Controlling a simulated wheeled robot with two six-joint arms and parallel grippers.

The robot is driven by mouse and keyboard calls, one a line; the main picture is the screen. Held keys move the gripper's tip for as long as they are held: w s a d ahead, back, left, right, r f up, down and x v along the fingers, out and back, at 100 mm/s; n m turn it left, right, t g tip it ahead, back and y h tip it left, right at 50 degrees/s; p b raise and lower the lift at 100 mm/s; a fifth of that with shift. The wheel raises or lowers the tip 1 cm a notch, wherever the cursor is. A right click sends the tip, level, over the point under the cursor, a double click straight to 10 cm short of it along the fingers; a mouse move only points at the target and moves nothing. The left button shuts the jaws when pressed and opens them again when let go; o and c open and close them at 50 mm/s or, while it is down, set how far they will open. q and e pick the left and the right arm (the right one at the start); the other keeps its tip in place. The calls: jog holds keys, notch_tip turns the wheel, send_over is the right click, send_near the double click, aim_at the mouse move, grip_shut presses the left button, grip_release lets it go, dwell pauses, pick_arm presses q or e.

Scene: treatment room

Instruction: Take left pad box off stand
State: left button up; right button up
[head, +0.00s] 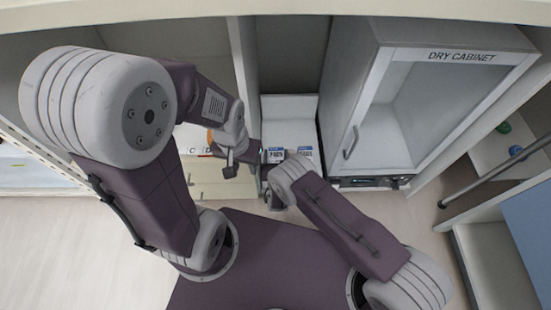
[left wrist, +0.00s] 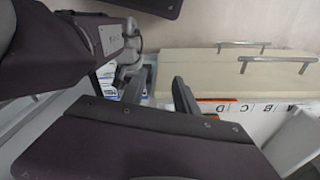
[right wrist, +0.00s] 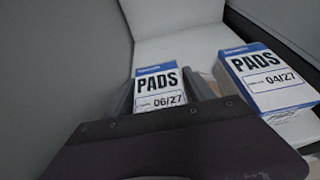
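The left pad box (right wrist: 160,88), white with a blue top edge and marked "PADS 06/27", stands on the white stand (right wrist: 172,35). My right gripper (right wrist: 163,85) is open, with one finger on each side of this box; I cannot tell whether they touch it. In the head view the left box (head: 276,155) and right box (head: 305,151) are small, partly behind my right gripper (head: 268,168). My left gripper (head: 231,168) is open and empty, left of the stand.
The dry cabinet (head: 400,120) with a glass door and handle stands right of the stand. A grey wall panel (right wrist: 65,60) rises close on the left of the boxes. A cream drawer unit (left wrist: 210,65) with bar handles and lettered dividers (left wrist: 240,107) lies near my left gripper.

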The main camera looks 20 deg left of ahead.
aim_at(278, 154)
jog(key=c, duration=0.9)
jog(key=r+p, duration=0.5)
jog(key=shift+s+d+r, duration=0.1)
jog(key=shift+d+r, duration=0.1)
jog(key=shift+d, duration=0.2)
jog(key=shift+c, duration=0.2)
jog(key=s+d+r+p, duration=0.1)
jog(key=d+p, duration=0.1)
jog(key=d, duration=0.1)
jog(key=s+d+r+p, duration=0.1)
jog(key=d+r+p, duration=0.1)
jog(key=d, duration=0.1)
jog(key=s+d+r+p, duration=0.1)
jog(key=d+r+p, duration=0.1)
jog(key=d, duration=0.1)
jog(key=shift+s+d+r+p, duration=0.2)
jog(key=shift+d+r+p, duration=0.05)
jog(key=shift+p, duration=0.1)
jog(key=shift+s+d, duration=0.1)
jog(key=shift+d, duration=0.25)
